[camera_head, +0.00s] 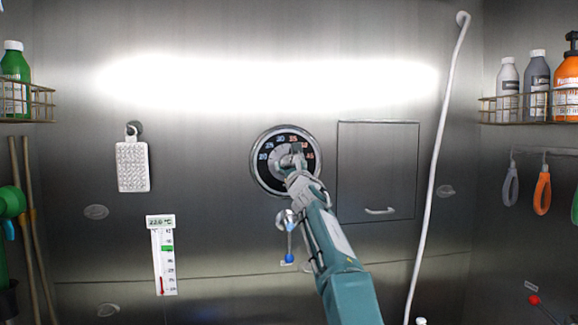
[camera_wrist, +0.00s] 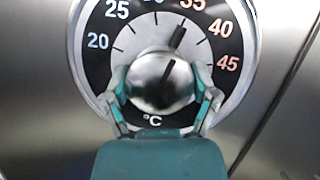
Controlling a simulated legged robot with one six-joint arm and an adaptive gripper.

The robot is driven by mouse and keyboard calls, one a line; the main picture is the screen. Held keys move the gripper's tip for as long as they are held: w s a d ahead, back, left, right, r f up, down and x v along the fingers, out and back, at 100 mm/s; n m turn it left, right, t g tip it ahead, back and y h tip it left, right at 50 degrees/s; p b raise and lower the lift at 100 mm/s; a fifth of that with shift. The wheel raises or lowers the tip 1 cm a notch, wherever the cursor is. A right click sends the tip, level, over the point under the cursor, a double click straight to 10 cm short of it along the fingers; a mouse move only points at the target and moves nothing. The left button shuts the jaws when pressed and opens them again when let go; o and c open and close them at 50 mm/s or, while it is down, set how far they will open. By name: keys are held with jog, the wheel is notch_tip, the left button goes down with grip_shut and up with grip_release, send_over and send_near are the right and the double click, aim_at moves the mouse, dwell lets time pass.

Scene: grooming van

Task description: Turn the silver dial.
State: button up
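The silver dial (camera_wrist: 158,84) is a round metal knob with a black pointer line. It sits in the middle of a black face with numbers and °C, mounted on the steel wall (camera_head: 219,219). In the wrist view the line leans slightly right of straight up. My gripper (camera_wrist: 162,88) faces the dial, with one finger at its left side and one at its right. I cannot tell whether the fingers press on it or stand just apart. In the head view my gripper (camera_head: 296,155) covers part of the silver dial (camera_head: 277,155).
A lever with a blue tip (camera_head: 288,258) sits just below the dial. A closed hatch (camera_head: 378,170) is to its right, then a pale hose (camera_head: 436,165). A white brush pad (camera_head: 132,167) and a thermometer (camera_head: 163,256) hang at left. Bottle racks flank both sides.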

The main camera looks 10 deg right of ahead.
jog(key=shift+o, duration=1)
jog(key=shift+w+f, duration=0.15)
jog(key=shift+f, duration=0.15)
jog(key=shift+r, duration=0.2)
jog(key=shift+a, duration=0.1)
jog(key=shift+s, duration=0.2)
jog(key=shift+s+f, duration=0.25)
jog(key=shift+s, duration=0.35)
jog(key=s+d, duration=0.1)
jog(key=s, duration=1)
jog(key=shift+s+d, duration=0.2)
jog(key=shift+s, duration=0.05)
jog(key=shift+f, duration=0.1)
